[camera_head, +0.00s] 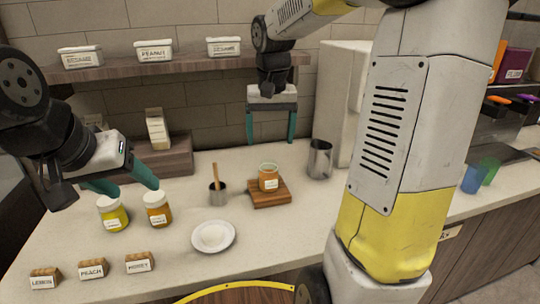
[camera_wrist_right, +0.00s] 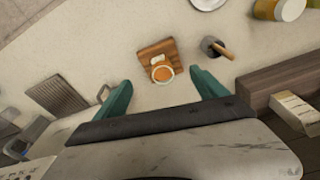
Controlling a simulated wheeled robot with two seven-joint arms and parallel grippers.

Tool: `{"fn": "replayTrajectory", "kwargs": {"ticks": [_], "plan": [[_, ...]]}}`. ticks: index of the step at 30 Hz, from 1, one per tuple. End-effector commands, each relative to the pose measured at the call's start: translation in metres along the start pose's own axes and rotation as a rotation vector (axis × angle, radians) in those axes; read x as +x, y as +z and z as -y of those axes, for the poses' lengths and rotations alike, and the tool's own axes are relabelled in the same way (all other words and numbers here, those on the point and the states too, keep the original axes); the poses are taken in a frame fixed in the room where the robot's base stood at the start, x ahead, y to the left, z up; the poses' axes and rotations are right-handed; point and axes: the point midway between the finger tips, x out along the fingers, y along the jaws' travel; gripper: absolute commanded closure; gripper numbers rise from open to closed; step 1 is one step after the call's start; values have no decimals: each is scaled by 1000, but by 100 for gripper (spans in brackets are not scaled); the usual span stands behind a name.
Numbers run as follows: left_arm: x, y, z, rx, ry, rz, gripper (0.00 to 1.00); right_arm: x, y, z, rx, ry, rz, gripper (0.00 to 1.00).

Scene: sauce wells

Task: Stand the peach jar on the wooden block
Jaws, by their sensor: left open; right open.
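A jar with peach-orange contents and a white label (camera_head: 268,177), likely the peach jar, stands upright on the wooden block (camera_head: 268,199). The label is too small to read. In the right wrist view the jar (camera_wrist_right: 162,73) is on the block (camera_wrist_right: 148,54), towards one edge. My right gripper (camera_head: 270,137) is open and empty, above and behind the jar, apart from it. My left gripper (camera_head: 124,182) is open just above and behind a yellow jar (camera_head: 112,214) and an amber jar (camera_head: 157,209), and holds nothing.
A white plate (camera_head: 228,238) lies in front of the block. A grey cup (camera_head: 217,197) with a wooden stick stands left of it, and a metal cup (camera_head: 319,158) behind right. Small signs lie at the front left, including PEACH (camera_head: 92,269). A shelf (camera_head: 185,67) runs behind.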

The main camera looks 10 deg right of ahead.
Motion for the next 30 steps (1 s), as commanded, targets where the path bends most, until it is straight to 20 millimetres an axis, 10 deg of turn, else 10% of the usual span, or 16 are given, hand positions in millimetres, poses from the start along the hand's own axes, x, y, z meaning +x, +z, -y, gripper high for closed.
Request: {"fn": "replayTrajectory", "kwargs": {"ticks": [6,15,30], "plan": [[0,0,0,0,0,0,41,-39,74,-6,-78,-56,-159,18],[0,0,0,0,0,0,41,-48,155,-11,-151,-178,-350,18],[0,0,0,0,0,0,41,-44,174,-11,-171,-220,-401,18]]}}
